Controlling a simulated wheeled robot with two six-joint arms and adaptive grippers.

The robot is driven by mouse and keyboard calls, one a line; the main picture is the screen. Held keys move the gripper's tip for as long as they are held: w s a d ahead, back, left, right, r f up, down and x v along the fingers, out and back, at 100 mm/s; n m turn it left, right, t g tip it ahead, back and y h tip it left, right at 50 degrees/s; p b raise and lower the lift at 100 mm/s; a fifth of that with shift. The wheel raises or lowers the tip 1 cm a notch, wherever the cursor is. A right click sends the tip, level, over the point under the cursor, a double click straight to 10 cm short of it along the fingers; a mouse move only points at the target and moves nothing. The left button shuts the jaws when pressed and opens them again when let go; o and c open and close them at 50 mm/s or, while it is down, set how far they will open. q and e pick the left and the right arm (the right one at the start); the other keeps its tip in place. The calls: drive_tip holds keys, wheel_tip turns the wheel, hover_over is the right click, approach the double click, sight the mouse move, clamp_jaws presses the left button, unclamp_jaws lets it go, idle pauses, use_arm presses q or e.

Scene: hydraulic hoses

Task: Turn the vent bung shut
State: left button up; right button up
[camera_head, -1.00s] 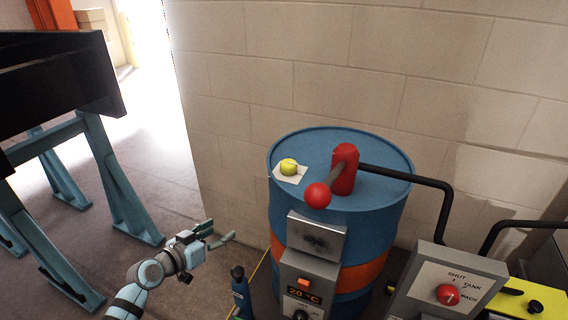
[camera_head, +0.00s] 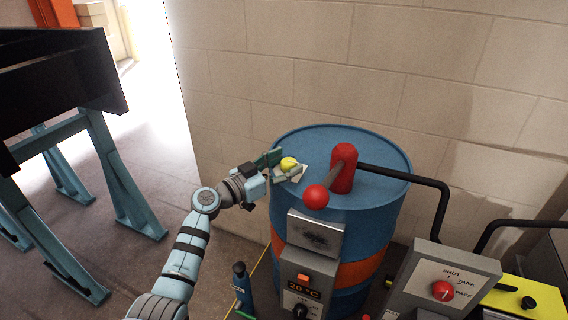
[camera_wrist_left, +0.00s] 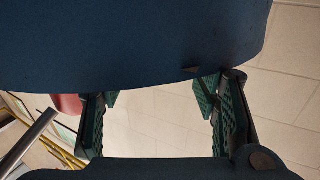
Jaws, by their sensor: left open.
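The yellow vent bung (camera_head: 289,164) stands on a pale square label (camera_head: 301,172) on the left part of the blue drum's top (camera_head: 320,142). My left gripper (camera_head: 283,167) is open at the drum's left rim, with one finger behind the bung and one in front of it. The fingers appear to be on both sides of the bung; I cannot tell whether they touch it. In the left wrist view the two green-padded fingers (camera_wrist_left: 165,112) are apart, and a dark blue surface fills the top. The bung is not visible there. My right gripper is not in view.
A red pump with a red-knobbed lever (camera_head: 317,196) stands on the drum right of the bung, close to my gripper. A black pipe (camera_head: 420,180) runs right from it. A control box (camera_head: 440,285) stands at lower right and a dark bench (camera_head: 60,80) at left.

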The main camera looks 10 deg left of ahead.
use_arm(q)
drive_tip(key=shift+w, duration=0.15)
drive_tip(key=c, duration=1.2)
drive_tip(key=shift+d, duration=0.1)
drive_tip(key=shift+d+n+t+y+p, duration=0.1)
drive_tip(key=shift+n+t+y+p, duration=0.55)
drive_tip(key=shift+y+p, duration=0.3)
drive_tip(key=shift+o, duration=0.3)
drive_tip(key=n+y+p, duration=0.1)
drive_tip(key=y+p, duration=0.1)
drive_tip(key=p, duration=0.1)
drive_tip(key=n+t+y+p, duration=0.1)
drive_tip(key=n+y+p, duration=0.1)
drive_tip(key=y+p, duration=0.1)
drive_tip(key=n+t+y+p, duration=0.1)
drive_tip(key=n+y+p, duration=0.1)
drive_tip(key=y+p, duration=0.1)
drive_tip(key=shift+s+d+r+n, duration=0.2)
drive_tip(key=shift+d+n, duration=0.05)
drive_tip(key=shift+d, duration=0.05)
drive_tip(key=shift+f+n+y+p, duration=0.25)
drive_tip(key=shift+n+y+p, duration=0.15)
drive_tip(key=shift+y+p, duration=0.35)
drive_tip(key=shift+c, duration=0.2)
